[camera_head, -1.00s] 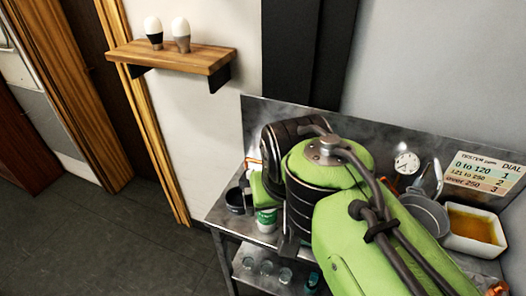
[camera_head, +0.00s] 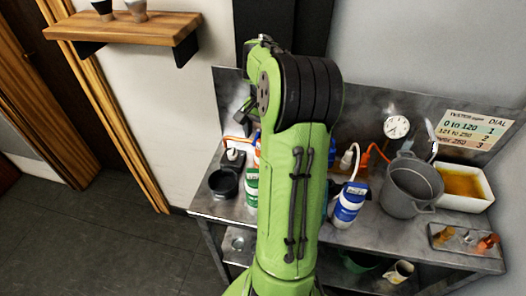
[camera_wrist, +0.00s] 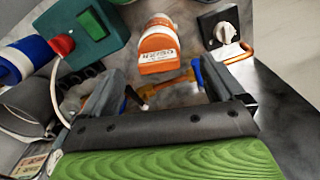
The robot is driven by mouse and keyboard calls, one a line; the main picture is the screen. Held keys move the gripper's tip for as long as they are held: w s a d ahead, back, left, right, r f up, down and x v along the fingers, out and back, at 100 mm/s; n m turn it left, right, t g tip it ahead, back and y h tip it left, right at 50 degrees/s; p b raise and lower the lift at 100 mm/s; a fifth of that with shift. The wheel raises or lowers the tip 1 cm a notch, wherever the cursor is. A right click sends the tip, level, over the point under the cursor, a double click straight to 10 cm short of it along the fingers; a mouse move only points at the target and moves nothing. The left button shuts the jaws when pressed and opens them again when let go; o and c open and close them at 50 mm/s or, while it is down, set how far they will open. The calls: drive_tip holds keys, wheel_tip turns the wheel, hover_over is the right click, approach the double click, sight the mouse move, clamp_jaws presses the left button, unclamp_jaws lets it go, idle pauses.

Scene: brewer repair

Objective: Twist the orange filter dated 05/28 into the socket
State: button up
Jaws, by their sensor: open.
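The orange filter (camera_wrist: 158,48), white with an orange end and band, shows ahead of my gripper in the wrist view. Its label is upside down and seems to read 05/28. My gripper (camera_wrist: 162,82) is open and empty, with one finger on each side of the picture. The filter appears beyond the fingertips, between their lines, and is not held. In the head view my arm hides much of the bench and most of the gripper. I cannot make out the socket in either view.
A black box with a white knob (camera_wrist: 226,32) and a teal device (camera_wrist: 90,28) flank the filter. On the bench (camera_head: 320,240) are a black mug (camera_head: 223,183), green-white filter (camera_head: 251,188), blue-white filter (camera_head: 348,204), grey pot (camera_head: 411,186) and white tray (camera_head: 487,204). A backsplash stands behind.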

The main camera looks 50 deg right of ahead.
wheel_tip(320, 180, down, 7)
drive_tip(key=shift+b, duration=0.6)
drive_tip(key=shift+s, duration=0.1)
drive_tip(key=c, duration=1.4)
drive_tip(key=o, duration=0.6)
drive_tip(key=c, duration=0.3)
drive_tip(key=shift+r+p, duration=2.2)
drive_tip(key=shift+r, duration=0.45)
drive_tip(key=shift+c, duration=0.2)
drive_tip(key=shift+a, duration=0.1)
